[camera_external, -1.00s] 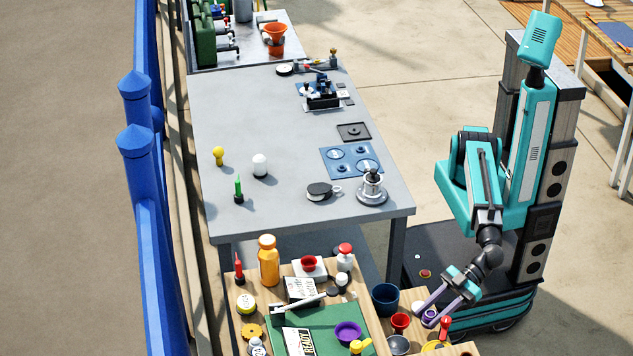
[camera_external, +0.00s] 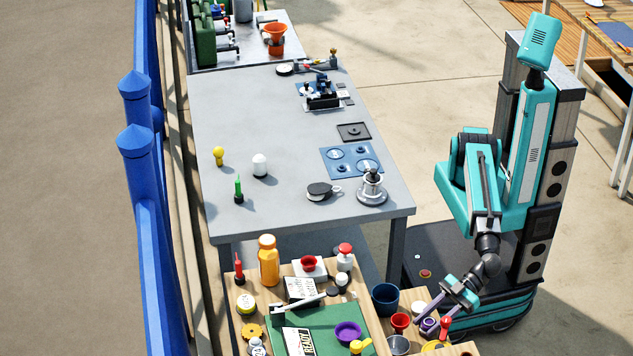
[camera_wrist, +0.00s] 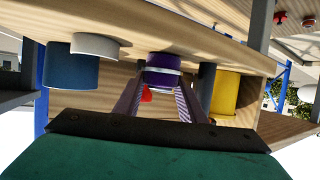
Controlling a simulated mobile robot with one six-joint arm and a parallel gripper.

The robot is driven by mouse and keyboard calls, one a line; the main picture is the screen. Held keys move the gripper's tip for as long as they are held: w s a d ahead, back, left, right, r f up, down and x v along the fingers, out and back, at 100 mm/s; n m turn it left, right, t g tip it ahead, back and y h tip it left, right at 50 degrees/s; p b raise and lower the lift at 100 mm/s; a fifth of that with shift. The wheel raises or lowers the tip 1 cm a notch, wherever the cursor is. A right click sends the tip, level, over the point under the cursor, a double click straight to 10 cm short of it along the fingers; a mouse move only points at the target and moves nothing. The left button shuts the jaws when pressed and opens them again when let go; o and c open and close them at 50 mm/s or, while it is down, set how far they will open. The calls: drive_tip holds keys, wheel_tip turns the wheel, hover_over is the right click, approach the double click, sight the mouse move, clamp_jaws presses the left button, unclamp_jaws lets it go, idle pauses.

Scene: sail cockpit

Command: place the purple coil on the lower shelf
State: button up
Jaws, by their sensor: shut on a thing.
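The purple coil (camera_external: 429,324) sits low on the right of the external view, among small items at the wooden bench. In the wrist view the purple coil (camera_wrist: 163,77), with a pale band, is between my fingers. My gripper (camera_external: 433,317) points down and left and is shut on the coil; its fingers also show in the wrist view (camera_wrist: 160,88). The coil appears to touch the wooden surface (camera_wrist: 130,75). I cannot tell for sure which surface is the lower shelf; a wooden part (camera_external: 413,296) adjoins the bench on the right.
A blue cup (camera_external: 385,299), a red funnel (camera_external: 400,321), a grey cup (camera_external: 398,346) and a red-topped item (camera_external: 445,326) crowd the coil. A yellow cylinder (camera_wrist: 227,95) is close on the right in the wrist view. The grey table (camera_external: 265,115) has free room.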

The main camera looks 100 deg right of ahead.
drive_tip(key=shift+f, duration=0.15)
drive_tip(key=o, duration=1.2)
drive_tip(key=shift+r, duration=0.25)
drive_tip(key=b+v, duration=0.1)
drive_tip(key=v, duration=0.3)
drive_tip(key=b+v, duration=0.1)
drive_tip(key=v, duration=0.4)
drive_tip(key=shift+s+f, duration=0.15)
drive_tip(key=shift+f, duration=0.05)
drive_tip(key=b, duration=0.3)
drive_tip(key=shift+s+r, duration=0.25)
drive_tip(key=shift+s, duration=0.05)
drive_tip(key=b+v, duration=0.1)
drive_tip(key=b, duration=0.5)
drive_tip(key=shift+s+d, duration=0.2)
drive_tip(key=shift+d, duration=0.05)
drive_tip(key=shift+s+d+r+b, duration=0.15)
drive_tip(key=shift+s+r+b, duration=0.1)
drive_tip(key=shift+b, duration=0.55)
drive_tip(key=shift+f, duration=0.15)
